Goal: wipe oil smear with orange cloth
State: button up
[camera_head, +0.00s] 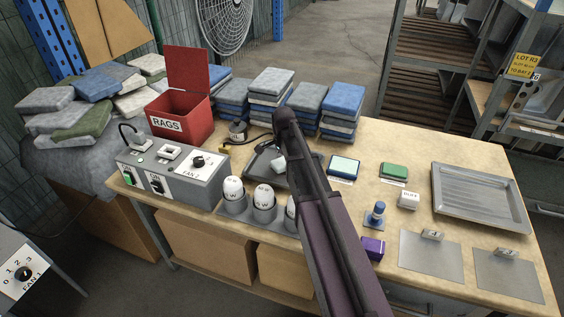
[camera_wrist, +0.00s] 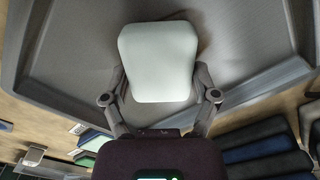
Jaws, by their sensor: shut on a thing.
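My gripper (camera_wrist: 160,82) is shut on a pale, rounded white block (camera_wrist: 160,60) in the wrist view. The block is over a dark grey tray (camera_wrist: 70,42); I cannot tell whether it touches the tray floor. In the head view the white block (camera_head: 277,163) shows beside my arm, at the dark tray (camera_head: 256,166), and my arm hides much of the tray and the gripper. I see no orange cloth in either view.
A red RAGS bin (camera_head: 181,114) stands open at the back left, beside stacks of folded cloths (camera_head: 268,88). A grey control box (camera_head: 172,176) and white-topped cups (camera_head: 264,196) are in front. Blue (camera_head: 343,167) and green (camera_head: 394,171) pads and a ribbed metal tray (camera_head: 480,196) lie to the right.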

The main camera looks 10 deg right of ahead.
jog(key=shift+s+d+f, duration=0.1)
jog(key=shift+s+d, duration=0.4)
jog(key=shift+d, duration=0.15)
jog(key=shift+s+d, duration=0.45)
jog(key=shift+d, duration=0.2)
jog(key=shift+d, duration=0.1)
jog(key=shift+s+d, duration=0.5)
jog(key=shift+d, duration=0.25)
jog(key=shift+s+d, duration=0.5)
jog(key=shift+d, duration=0.2)
jog(key=shift+a, duration=0.1)
jog(key=shift+w+a, duration=0.55)
jog(key=shift+a, duration=0.2)
jog(key=shift+w+a, duration=0.55)
jog(key=shift+a, duration=0.2)
jog(key=shift+a, duration=0.1)
jog(key=shift+w+a, duration=0.5)
jog(key=shift+a, duration=0.25)
jog(key=shift+w+a, duration=0.5)
jog(key=shift+a, duration=0.25)
